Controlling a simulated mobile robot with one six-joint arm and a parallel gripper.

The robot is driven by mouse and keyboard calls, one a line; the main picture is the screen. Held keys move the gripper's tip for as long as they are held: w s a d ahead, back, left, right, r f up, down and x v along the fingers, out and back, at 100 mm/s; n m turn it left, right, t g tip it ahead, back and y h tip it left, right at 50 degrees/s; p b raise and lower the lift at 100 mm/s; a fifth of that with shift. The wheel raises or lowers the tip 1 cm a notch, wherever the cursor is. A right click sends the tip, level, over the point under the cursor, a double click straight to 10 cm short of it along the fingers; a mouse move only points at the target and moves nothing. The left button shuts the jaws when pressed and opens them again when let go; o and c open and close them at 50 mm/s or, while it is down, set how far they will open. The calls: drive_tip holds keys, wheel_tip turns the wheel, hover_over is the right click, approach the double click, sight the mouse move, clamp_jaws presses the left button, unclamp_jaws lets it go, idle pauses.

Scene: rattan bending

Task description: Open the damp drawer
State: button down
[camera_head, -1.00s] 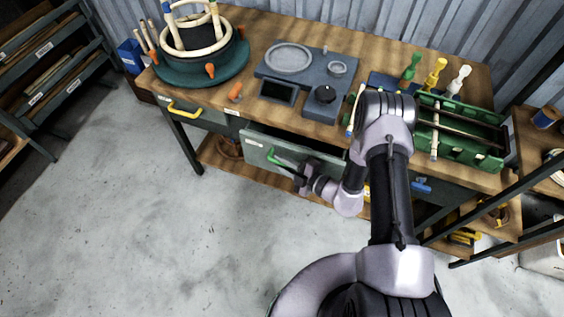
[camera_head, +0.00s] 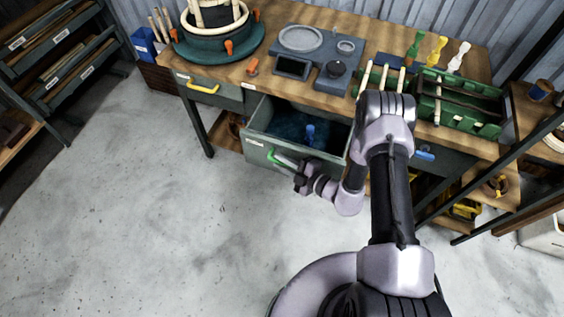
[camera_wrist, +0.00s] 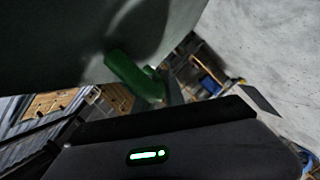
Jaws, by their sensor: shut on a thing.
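The damp drawer (camera_head: 254,158) is the middle drawer under the workbench, with a green handle (camera_head: 284,160) on its front. It stands well out from the bench. Its inside shows dark blue material and a small upright blue item (camera_head: 310,133). My gripper (camera_head: 295,170) is shut on the green handle. In the wrist view the green handle (camera_wrist: 135,78) shows close up beside the grey drawer front (camera_wrist: 60,45); the fingertips are not clearly seen there. My arm hides the drawer's right end.
The workbench (camera_head: 270,86) carries a grey scale unit (camera_head: 308,64), a green rack (camera_head: 455,115) and a round bending form (camera_head: 215,45). A closed drawer with a yellow handle (camera_head: 203,88) is at left. A dark metal frame stands right. Floor (camera_head: 170,220) in front is clear.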

drive_tip(key=c, duration=1.4)
unclamp_jaws()
drive_tip(key=shift+d, duration=0.1)
drive_tip(key=p+v, duration=0.4)
drive_tip(key=v, duration=1.3)
drive_tip(key=shift+d+r, duration=0.1)
drive_tip(key=shift+d, duration=0.05)
